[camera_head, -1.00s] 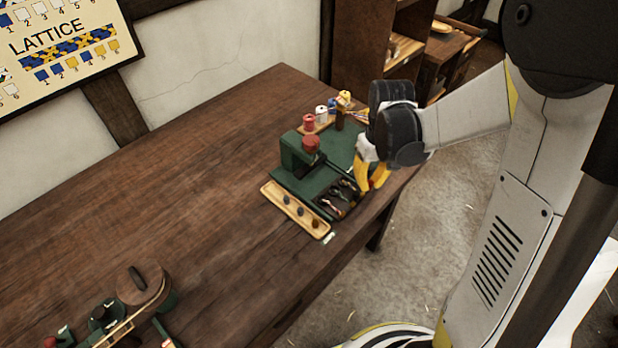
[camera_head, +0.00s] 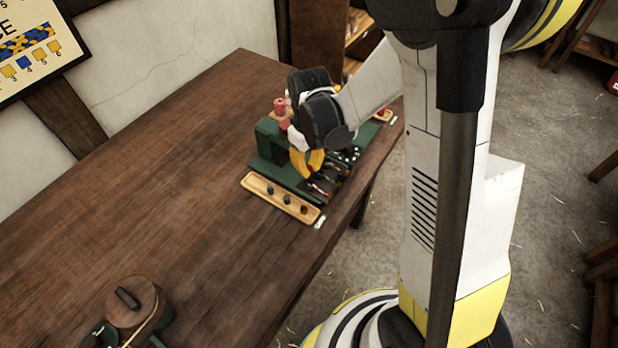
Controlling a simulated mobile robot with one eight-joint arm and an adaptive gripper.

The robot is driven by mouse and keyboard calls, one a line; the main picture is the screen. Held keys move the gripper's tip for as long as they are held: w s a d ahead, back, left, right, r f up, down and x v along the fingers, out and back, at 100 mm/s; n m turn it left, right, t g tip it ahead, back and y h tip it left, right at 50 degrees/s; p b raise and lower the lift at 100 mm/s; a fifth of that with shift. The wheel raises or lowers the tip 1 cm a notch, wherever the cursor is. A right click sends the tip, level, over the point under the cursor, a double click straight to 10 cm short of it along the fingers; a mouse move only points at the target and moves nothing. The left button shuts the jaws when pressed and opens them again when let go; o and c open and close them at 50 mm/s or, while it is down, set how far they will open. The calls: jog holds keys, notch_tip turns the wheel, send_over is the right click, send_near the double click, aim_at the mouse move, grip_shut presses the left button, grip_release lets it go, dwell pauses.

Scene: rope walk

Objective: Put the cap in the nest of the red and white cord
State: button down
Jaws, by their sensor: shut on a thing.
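My gripper (camera_head: 307,168), with yellow fingers, points down over the green board (camera_head: 266,165). It is shut, but what it holds is too small or hidden to make out; no cap shows clearly between the fingers. My gripper hides part of the board and some of the nests.
A light wooden strip tray (camera_head: 256,183) with small dark pieces lies along the board's near left side. A red spool (camera_head: 280,106) stands behind my gripper. A round lidded wooden and green device (camera_head: 133,300) sits at the near left. The table's middle is bare.

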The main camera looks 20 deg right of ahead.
aim_at(309, 185)
jog(key=shift+f+b, duration=0.75)
jog(key=shift+f, duration=1.1)
jog(key=shift+f+b, duration=0.65)
jog(key=shift+b, duration=0.05)
jog(key=c, duration=1.5)
grip_release()
jog(key=shift+o, duration=0.2)
jog(key=shift+r, duration=0.15)
